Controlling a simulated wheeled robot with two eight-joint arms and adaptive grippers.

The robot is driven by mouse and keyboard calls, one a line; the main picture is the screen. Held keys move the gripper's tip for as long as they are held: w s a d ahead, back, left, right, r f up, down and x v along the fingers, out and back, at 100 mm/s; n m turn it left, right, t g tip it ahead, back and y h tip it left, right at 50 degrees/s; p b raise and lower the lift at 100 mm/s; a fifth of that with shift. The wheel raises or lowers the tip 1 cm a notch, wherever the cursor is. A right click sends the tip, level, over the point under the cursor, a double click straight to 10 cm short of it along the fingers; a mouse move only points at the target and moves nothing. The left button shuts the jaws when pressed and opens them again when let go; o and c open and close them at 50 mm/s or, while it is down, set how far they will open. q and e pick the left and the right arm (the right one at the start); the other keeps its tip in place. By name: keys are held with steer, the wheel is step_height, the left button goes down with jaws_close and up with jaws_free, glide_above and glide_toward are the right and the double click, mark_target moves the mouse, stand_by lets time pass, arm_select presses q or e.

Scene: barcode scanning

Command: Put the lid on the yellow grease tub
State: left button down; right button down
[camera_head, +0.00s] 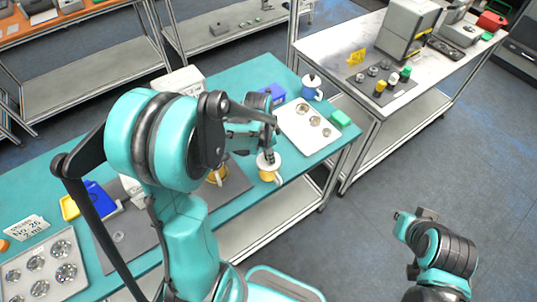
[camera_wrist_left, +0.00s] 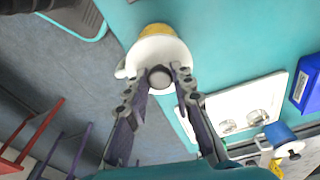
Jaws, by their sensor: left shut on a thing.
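My left gripper (camera_head: 268,157) is shut on the round grey knob of a white lid (camera_head: 266,164), and the lid also shows in the left wrist view (camera_wrist_left: 155,50). The yellow grease tub (camera_head: 268,178) is directly under the lid near the front edge of the teal table. In the left wrist view, a strip of yellow tub (camera_wrist_left: 156,29) shows past the lid's rim, and the lid hides the rest. I cannot tell whether lid and tub touch. My right gripper (camera_head: 405,218) is over the floor at the right, away from the tub, its jaws unclear.
A white tray (camera_head: 290,116) with metal parts lies behind the tub, near a blue lidded tub (camera_head: 311,86) and a green block (camera_head: 341,118). A grey mat (camera_head: 236,188) lies left of the tub. Another tray (camera_head: 42,287) is at the front left. Floor is open at right.

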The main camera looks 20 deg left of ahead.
arm_select(q)
steer(key=shift+f+b, duration=0.45)
stand_by(0.9)
steer(key=c, duration=0.7)
jaws_free()
steer(key=shift+c, duration=0.2)
steer(key=shift+r, duration=0.1)
steer(key=shift+r+p, duration=2.2)
steer(key=shift+r, duration=0.8)
steer(key=shift+f, duration=0.1)
